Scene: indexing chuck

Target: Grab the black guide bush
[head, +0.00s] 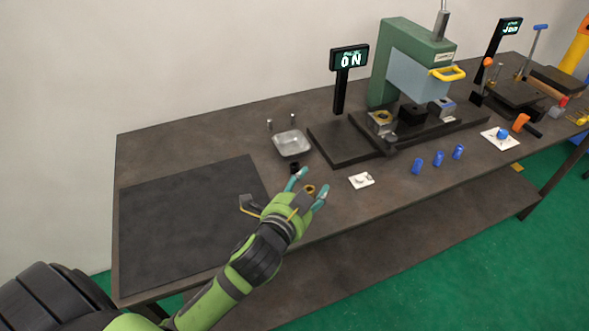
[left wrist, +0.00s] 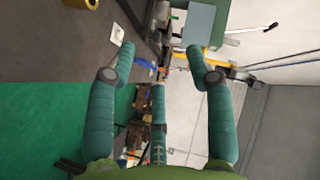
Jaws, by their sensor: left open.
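The black guide bush (head: 295,167) is a small dark cylinder standing on the bench just in front of the metal tray. My left gripper (head: 312,181) is open, a little to the right of and nearer the front edge than the black bush. A brass-coloured bush (head: 310,190) shows between its fingers in the head view; whether the fingers touch it I cannot tell. In the left wrist view the fingers (left wrist: 160,50) are spread with nothing between them, and the black bush is not seen. My right gripper is not in view.
A metal tray (head: 292,143) with two small pins behind it stands near the black bush. A green press (head: 410,65) and an "ON" sign (head: 349,58) stand farther right. Several blue cylinders (head: 438,158) and a white pad (head: 361,181) lie right. A dark mat (head: 185,225) is clear at left.

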